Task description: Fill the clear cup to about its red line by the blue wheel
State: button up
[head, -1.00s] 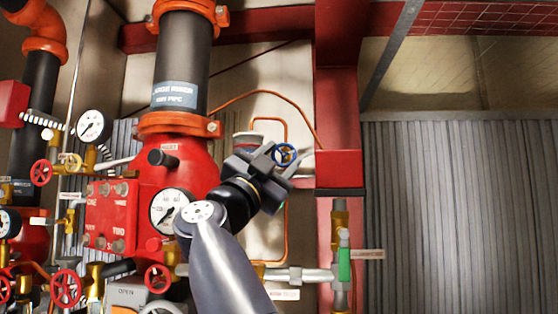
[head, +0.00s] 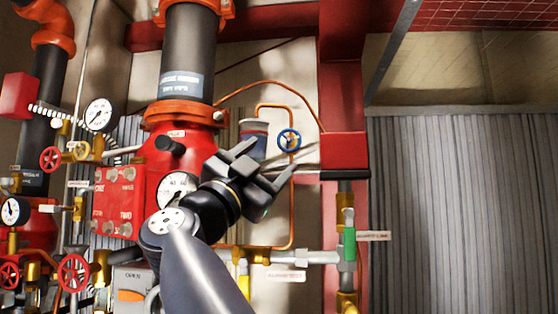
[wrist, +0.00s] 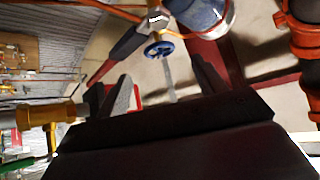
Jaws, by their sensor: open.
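The blue wheel (head: 289,140) sits on the thin orange pipe, right of the cup; it also shows in the wrist view (wrist: 158,48). The cup (head: 254,128) stands upright behind my gripper in the head view, its lower part partly hidden. In the wrist view the cup (wrist: 203,14) is cut by the top edge and shows a pale rim and a bluish body. My gripper (head: 268,160) is open and empty, below and left of the wheel. In the wrist view the wheel lies beyond the gap between the fingers (wrist: 163,72).
A red beam (head: 343,90) stands just right of the wheel. The large riser (head: 185,60) and a gauge (head: 176,188) are at left. A green-handled valve (head: 349,246) is at lower right. A thin pale strip (wrist: 169,82) shows between the fingers in the wrist view.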

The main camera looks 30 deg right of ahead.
aim_at(288, 141)
jog(key=shift+b+v, duration=0.6)
jog(key=shift+v, duration=1.55)
jog(key=p+x, duration=0.5)
jog(key=x, duration=0.6)
jog(key=shift+r, duration=0.1)
jog(key=shift+f+n, duration=0.2)
jog(key=shift+n, duration=0.1)
jog(key=shift+s+n+t, duration=0.1)
jog(key=shift+n+t, duration=0.2)
jog(key=shift+t, duration=0.4)
